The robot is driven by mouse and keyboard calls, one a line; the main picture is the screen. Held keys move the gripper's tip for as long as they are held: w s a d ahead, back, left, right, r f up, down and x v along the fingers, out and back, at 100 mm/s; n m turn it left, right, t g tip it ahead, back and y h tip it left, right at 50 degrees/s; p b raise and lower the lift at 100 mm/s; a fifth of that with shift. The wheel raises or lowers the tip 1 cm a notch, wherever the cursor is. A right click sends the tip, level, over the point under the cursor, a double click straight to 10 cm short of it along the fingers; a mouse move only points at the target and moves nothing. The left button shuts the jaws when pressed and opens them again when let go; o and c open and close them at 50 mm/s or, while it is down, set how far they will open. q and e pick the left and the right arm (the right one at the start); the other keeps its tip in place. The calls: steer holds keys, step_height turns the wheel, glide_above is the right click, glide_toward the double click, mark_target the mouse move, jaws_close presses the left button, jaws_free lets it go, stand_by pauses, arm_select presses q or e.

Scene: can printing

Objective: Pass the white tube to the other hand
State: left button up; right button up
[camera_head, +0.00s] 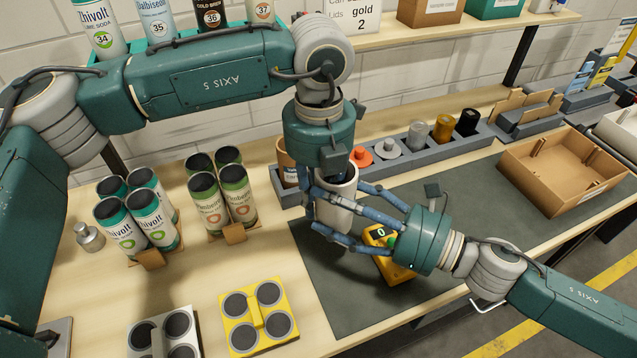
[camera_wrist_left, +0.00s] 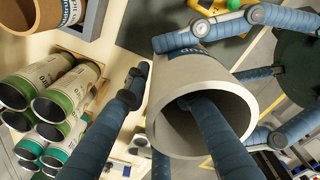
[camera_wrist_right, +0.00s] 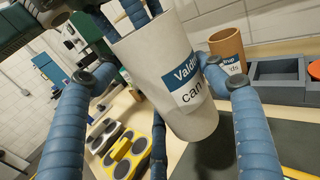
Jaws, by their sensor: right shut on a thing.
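The white tube (camera_head: 335,214) with a blue and white label is held in the air above the dark mat. My right gripper (camera_head: 345,222) is shut around its outside; the label shows between the fingers in the right wrist view (camera_wrist_right: 187,82). My left gripper (camera_head: 327,180) points down from above at the tube's open end. In the left wrist view, one left finger reaches inside the tube (camera_wrist_left: 205,68) and another is outside its wall with a gap, so this gripper is open astride the wall.
A brown tube (camera_head: 285,160) stands in the grey rack (camera_head: 445,150) behind, with several lids and small cylinders. A yellow device (camera_head: 385,262) lies under my right gripper. Green and teal cans (camera_head: 150,215) stand left; a cardboard box (camera_head: 560,170) is right. The front mat (camera_head: 345,300) is clear.

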arm_select(q)
steer(key=shift+f, duration=0.1)
jaws_close()
steer(key=shift+d, duration=0.1)
arm_select(e)
steer(key=o, duration=1.3)
steer(key=shift+c, duration=0.2)
steer(key=shift+d, duration=0.1)
